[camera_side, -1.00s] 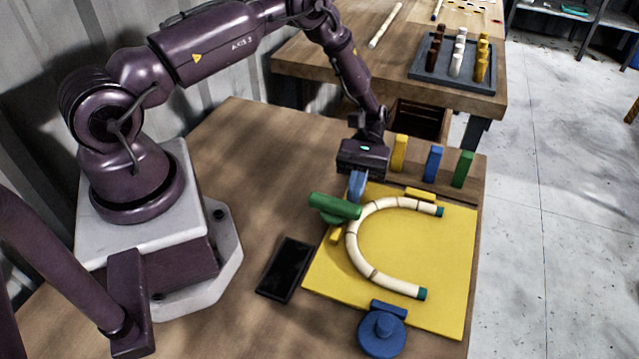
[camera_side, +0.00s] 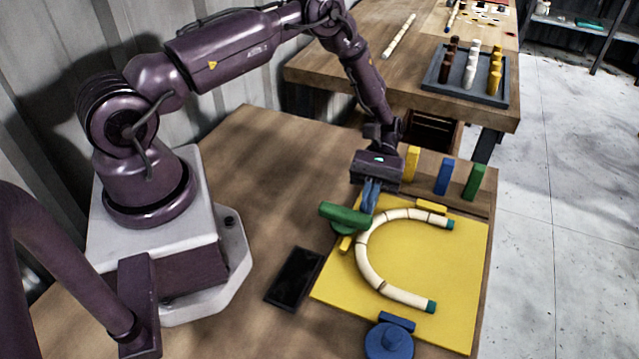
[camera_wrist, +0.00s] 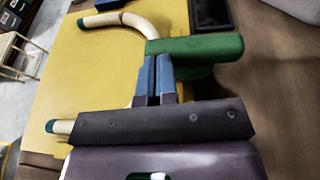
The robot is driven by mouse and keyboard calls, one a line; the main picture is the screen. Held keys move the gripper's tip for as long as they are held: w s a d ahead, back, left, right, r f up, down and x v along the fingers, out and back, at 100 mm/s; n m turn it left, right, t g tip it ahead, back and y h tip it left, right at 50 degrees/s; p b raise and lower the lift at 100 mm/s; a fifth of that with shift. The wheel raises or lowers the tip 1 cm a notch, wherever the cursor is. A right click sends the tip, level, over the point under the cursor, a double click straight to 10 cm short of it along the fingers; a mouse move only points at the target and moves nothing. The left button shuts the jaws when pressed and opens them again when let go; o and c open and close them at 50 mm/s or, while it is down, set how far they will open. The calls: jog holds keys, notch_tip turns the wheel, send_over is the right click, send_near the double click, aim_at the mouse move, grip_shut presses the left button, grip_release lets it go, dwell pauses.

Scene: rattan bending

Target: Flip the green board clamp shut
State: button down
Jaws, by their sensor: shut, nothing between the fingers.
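The green board clamp (camera_side: 343,216) sits at the left edge of the yellow board (camera_side: 455,265). Its thick green bar lies roughly level and points toward my gripper. My gripper (camera_side: 369,207) is shut and empty, with its blue fingers pointing down beside the bar's right end. In the wrist view the fingertips (camera_wrist: 154,62) overlap the left end of the green bar (camera_wrist: 200,46); I cannot tell whether they touch it. A curved cream rattan piece (camera_side: 372,265) with green ends lies on the board. It also shows in the wrist view (camera_wrist: 125,20).
A blue round clamp (camera_side: 389,342) stands at the board's front edge. Yellow (camera_side: 412,162), blue (camera_side: 444,176) and green (camera_side: 473,182) blocks stand behind the board. A black flat tray (camera_side: 295,278) lies left of the board. The table between my base and the board is mostly clear.

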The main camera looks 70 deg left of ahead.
aim_at(344, 207)
notch_tip(344, 207, up, 3)
jog(key=shift+f, duration=0.1)
jog(key=s+r, duration=0.1)
jog(key=r, duration=0.1)
jog(key=s+r, duration=0.1)
jog(key=s, duration=0.1)
jog(key=s+r, duration=0.1)
jog(key=r, duration=0.1)
jog(key=shift+s+a+r, duration=0.25)
jog(key=shift+s+r, duration=0.05)
jog(key=s+r, duration=0.4)
jog(key=s, duration=0.5)
jog(key=shift+s+a+r, duration=0.15)
jog(key=shift+s+a, duration=0.05)
jog(key=shift+a, duration=0.2)
notch_tip(344, 207, up, 19)
jog(key=a+m+t+y, duration=0.1)
jog(key=m+t+y, duration=0.9)
jog(key=t, duration=0.5)
jog(key=shift+s+a+y, duration=0.2)
jog(key=shift+a+y, duration=0.2)
jog(key=shift+y, duration=0.2)
